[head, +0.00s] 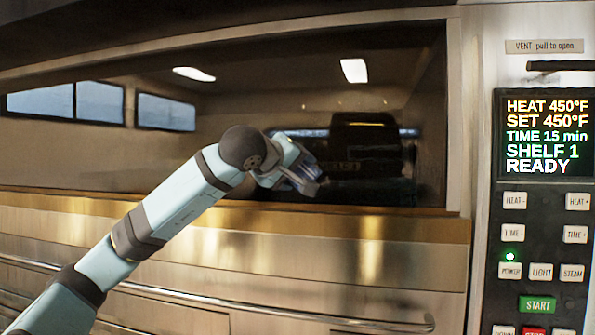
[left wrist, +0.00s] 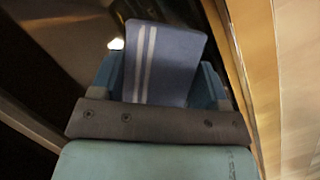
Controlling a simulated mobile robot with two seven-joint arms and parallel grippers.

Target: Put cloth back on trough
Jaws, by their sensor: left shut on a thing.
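The blue cloth with two white stripes (left wrist: 172,65) fills the space between the fingers of my left gripper in the left wrist view. My left gripper (head: 308,180) is shut on the cloth and reaches in front of the oven's dark window in the head view. Only a small bluish bit near the fingertips shows there, and I cannot tell how much of it is cloth. No trough can be made out in either view. My right gripper is not in view.
The oven's dark window (head: 400,100) spans the back, with a metal ledge (head: 400,226) below it. A long handle bar (head: 300,315) runs along the lower front. At right, the control panel (head: 542,140) reads READY and 450°F.

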